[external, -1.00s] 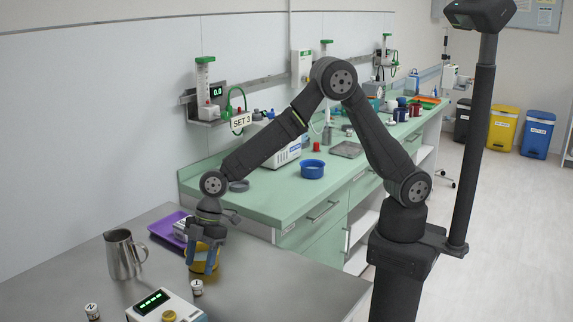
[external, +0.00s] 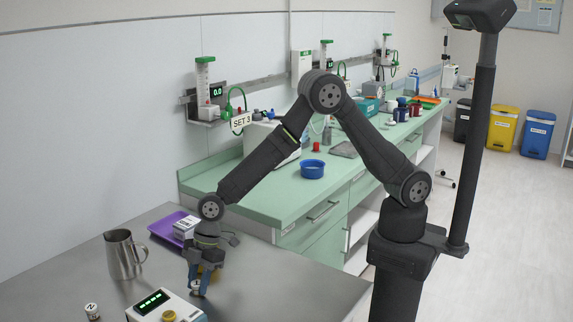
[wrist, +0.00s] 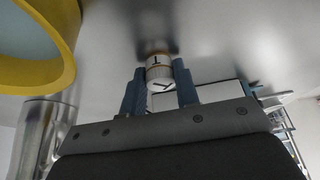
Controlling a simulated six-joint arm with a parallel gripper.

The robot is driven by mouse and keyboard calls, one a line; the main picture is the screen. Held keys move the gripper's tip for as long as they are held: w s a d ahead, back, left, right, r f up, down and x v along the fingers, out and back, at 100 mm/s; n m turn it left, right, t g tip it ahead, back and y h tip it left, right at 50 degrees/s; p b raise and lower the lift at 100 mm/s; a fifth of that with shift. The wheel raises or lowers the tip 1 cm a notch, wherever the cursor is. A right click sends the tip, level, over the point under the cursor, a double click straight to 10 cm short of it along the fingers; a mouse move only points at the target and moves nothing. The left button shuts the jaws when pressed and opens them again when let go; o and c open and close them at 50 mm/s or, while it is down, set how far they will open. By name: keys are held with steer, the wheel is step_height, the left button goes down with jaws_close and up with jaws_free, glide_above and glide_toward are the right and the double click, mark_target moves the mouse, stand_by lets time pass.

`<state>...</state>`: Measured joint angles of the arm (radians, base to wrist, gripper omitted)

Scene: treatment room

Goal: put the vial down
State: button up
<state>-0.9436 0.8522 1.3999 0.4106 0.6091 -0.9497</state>
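The vial (external: 196,287) is small and white-capped with a dark letter mark. It is low at the steel tabletop, beside the white device with the green display. My gripper (external: 198,282) points down over it with one finger on each side. In the wrist view the vial (wrist: 160,77) fills the gap between the blue-grey fingers (wrist: 160,82), which appear to touch it on both sides. Whether its base bears fully on the table is hard to tell. The fingers partly hide it in the external view.
The display device (external: 163,306) is in front, another vial (external: 92,312) at front left, a metal jug (external: 123,255) at left, and a purple tray (external: 168,229) behind. The tabletop's right side is clear.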

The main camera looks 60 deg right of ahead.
steer(key=c, duration=0.3)
